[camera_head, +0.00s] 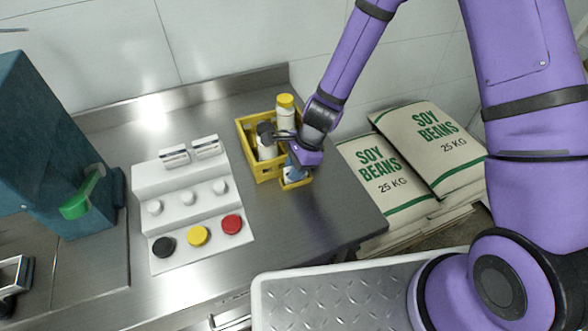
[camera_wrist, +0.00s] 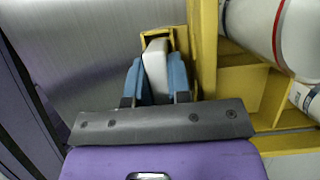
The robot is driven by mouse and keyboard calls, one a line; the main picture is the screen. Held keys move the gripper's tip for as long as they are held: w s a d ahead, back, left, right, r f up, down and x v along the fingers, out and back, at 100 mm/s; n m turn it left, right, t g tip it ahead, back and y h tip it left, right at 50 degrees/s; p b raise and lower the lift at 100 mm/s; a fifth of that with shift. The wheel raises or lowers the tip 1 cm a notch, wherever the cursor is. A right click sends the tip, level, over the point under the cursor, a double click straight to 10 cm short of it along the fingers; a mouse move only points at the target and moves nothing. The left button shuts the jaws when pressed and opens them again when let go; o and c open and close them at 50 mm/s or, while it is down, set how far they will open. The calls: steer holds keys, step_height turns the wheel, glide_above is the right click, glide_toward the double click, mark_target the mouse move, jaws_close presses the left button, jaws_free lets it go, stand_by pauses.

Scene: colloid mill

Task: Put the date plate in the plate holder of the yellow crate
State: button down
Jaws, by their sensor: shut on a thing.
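My gripper (camera_head: 292,168) is at the front right of the yellow crate (camera_head: 265,177). Its two blue fingers (camera_wrist: 155,78) are shut on a white plate, the date plate (camera_wrist: 156,62), seen nearly edge-on in the wrist view. The plate holder (camera_wrist: 170,37) is a small yellow frame on the crate's outer side; it also shows in the head view (camera_head: 296,184), just under my gripper. The plate's far end lies at or within the holder's opening; I cannot tell how deep it sits. The plate's printed face is hidden.
White bottles stand in the crate, one with a yellow cap (camera_head: 286,101). A white stepped rack (camera_head: 190,190) to the left holds two white plates, white knobs and black, yellow and red discs. Bare steel table lies in front; soy bean sacks (camera_head: 385,180) lie at right.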

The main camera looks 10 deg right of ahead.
steer(key=shift+f, duration=0.25)
steer(key=c, duration=1.3)
jaws_free()
steer(key=shift+c, duration=0.2)
steer(key=shift+r, duration=0.15)
steer(key=v, duration=1.2)
steer(key=shift+d, duration=0.1)
